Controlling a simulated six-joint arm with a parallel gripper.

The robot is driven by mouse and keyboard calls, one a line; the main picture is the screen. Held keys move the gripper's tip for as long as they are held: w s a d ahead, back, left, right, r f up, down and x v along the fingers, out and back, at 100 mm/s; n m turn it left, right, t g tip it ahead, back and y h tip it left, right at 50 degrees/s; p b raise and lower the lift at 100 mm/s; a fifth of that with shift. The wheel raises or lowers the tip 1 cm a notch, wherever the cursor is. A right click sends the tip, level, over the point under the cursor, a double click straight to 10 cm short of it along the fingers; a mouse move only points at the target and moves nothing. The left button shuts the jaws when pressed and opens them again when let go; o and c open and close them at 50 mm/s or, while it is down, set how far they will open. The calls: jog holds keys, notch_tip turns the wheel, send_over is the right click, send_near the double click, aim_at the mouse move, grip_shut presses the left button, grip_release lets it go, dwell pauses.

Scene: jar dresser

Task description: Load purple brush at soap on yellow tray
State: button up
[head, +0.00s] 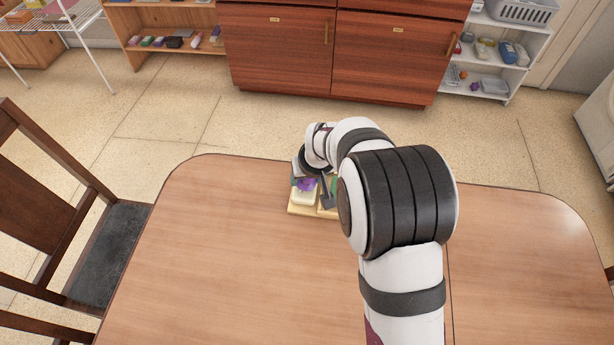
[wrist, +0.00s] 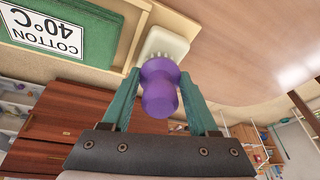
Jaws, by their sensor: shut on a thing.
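The purple brush (wrist: 160,88) is between my gripper's fingers (wrist: 160,100), and its bristles face the pale soap block. In the wrist view the bristles appear at or against the soap (wrist: 163,46); I cannot tell whether they touch. My gripper is shut on the brush. In the head view the purple brush (head: 306,184) shows above the soap (head: 304,198), with my gripper (head: 308,182) partly hidden by my arm. The soap lies on the yellow tray (head: 298,211), at the table's far edge.
A green card reading "COTTON 40°C" (wrist: 60,32) is beside the soap in the wrist view. The wooden table (head: 220,260) is bare left of the tray. A dark chair (head: 105,250) stands at the left, and a wooden dresser (head: 330,50) stands behind.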

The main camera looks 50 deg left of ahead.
dwell(0.5)
jog(key=shift+r, duration=3.5)
jog(key=w+d+r+m+t, duration=0.1)
jog(key=w+d+r+m, duration=0.15)
jog(key=w+d, duration=0.4)
jog(key=w+d+r+m+h, duration=0.1)
jog(key=w+d+r+m, duration=0.2)
jog(key=d, duration=0.7)
jog(key=w+d+r+m+t, duration=0.1)
jog(key=w+d+r, duration=0.4)
jog(key=d, duration=0.3)
jog(key=s+d+r+m+h, duration=0.1)
jog(key=d+r+m, duration=0.1)
jog(key=d, duration=0.9)
jog(key=s+d+r+m+t+h, duration=0.1)
jog(key=s+d+r+m, duration=0.1)
jog(key=d, duration=0.9)
jog(key=shift+s+d+r+m, duration=0.15)
jog(key=shift+r+m, duration=0.65)
jog(key=shift+m, duration=0.45)
